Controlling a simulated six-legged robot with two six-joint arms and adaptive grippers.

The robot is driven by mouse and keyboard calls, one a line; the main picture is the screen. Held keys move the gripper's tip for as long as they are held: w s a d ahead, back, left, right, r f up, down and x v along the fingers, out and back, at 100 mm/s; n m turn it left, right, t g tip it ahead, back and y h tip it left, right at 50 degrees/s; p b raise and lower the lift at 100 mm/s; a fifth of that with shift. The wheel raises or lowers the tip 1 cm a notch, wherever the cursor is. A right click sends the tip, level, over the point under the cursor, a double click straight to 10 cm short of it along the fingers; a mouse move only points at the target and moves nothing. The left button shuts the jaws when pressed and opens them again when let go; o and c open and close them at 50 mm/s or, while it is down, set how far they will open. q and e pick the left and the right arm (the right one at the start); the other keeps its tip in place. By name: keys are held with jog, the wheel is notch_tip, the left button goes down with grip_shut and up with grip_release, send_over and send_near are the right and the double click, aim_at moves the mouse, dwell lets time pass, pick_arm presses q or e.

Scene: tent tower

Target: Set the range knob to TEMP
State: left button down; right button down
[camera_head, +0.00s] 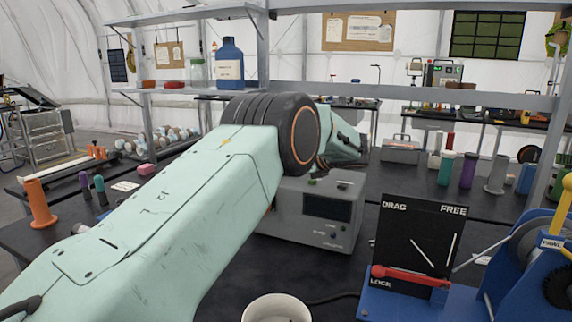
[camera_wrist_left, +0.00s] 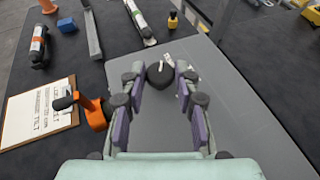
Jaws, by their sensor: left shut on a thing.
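The black range knob (camera_wrist_left: 160,76) sits on a grey panel (camera_wrist_left: 225,90) in the left wrist view. A white mark on it points toward the top of the picture. My left gripper (camera_wrist_left: 160,78) has its two fingers on either side of the knob and is shut on it. White lettering beside the knob is partly covered and too small to read. In the head view my left arm crosses the middle; its gripper and the knob are hidden. A grey instrument box (camera_head: 280,228) with a dark display shows below the arm. My right gripper is not in view.
An orange part (camera_wrist_left: 95,110) and a clipboard (camera_wrist_left: 40,112) lie left of the panel. In the head view a black DRAG/FREE/LOCK board (camera_head: 410,235) with a red lever stands at the right. A white cup (camera_head: 276,308) is at the front.

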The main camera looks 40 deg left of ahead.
pick_arm(q)
jog(key=c, duration=1)
grip_release()
jog(key=v, duration=1.2)
